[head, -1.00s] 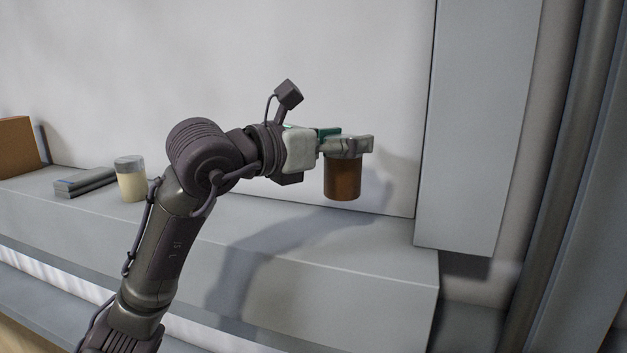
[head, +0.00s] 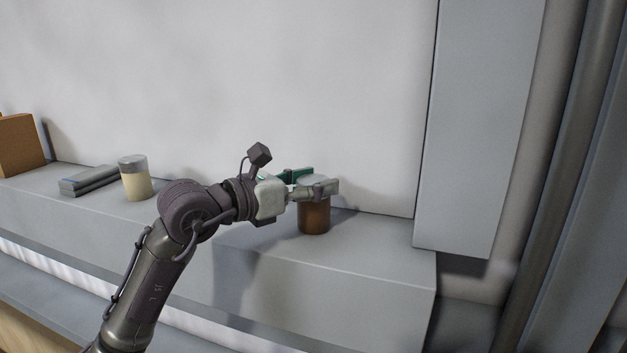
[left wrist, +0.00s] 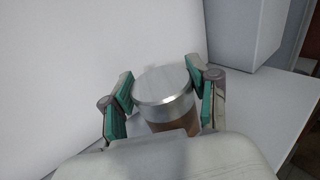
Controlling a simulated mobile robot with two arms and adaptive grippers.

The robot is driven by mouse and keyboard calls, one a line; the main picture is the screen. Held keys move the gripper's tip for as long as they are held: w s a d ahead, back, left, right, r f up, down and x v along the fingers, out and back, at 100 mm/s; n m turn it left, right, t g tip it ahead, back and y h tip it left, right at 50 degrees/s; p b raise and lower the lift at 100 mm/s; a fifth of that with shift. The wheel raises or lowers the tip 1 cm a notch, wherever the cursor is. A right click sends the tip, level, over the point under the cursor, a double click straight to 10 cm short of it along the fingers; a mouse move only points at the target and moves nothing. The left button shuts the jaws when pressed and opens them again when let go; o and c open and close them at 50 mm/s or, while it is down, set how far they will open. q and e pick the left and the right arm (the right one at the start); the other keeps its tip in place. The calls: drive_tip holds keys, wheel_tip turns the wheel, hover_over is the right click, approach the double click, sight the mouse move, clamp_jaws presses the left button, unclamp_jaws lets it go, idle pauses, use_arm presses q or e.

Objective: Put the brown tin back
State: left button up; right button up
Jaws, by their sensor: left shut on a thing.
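The brown tin (head: 314,219) has a grey metal lid and stands upright at the grey ledge (head: 375,250), toward its right part. I cannot tell for certain whether its base touches the ledge. My left gripper (head: 314,186) is shut on the tin near its lid, with a finger on each side. In the left wrist view the tin's silver lid (left wrist: 163,84) sits between the green-padded fingers, and its brown body shows only partly below. My right gripper is not in view.
A cream jar with a grey lid (head: 137,181) stands on the ledge to the left, beside flat grey slabs (head: 90,180) and a brown box (head: 18,146). A grey upright panel (head: 475,125) stands at the right. The ledge right of the tin is clear.

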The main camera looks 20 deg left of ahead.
use_arm(q)
drive_tip(key=shift+f, duration=0.2)
drive_tip(key=o, duration=1.3)
drive_tip(key=shift+c, duration=0.2)
drive_tip(key=shift+r, duration=0.15)
drive_tip(key=shift+r, duration=0.1)
drive_tip(key=b+v, duration=0.1)
drive_tip(key=v, duration=0.2)
drive_tip(key=b+v, duration=0.2)
drive_tip(key=v, duration=0.2)
drive_tip(key=b+v, duration=0.1)
drive_tip(key=v, duration=0.3)
drive_tip(key=shift+f, duration=0.3)
drive_tip(key=shift+s+a+r+b, duration=0.25)
drive_tip(key=shift+s+b, duration=0.1)
drive_tip(key=shift+s, duration=0.1)
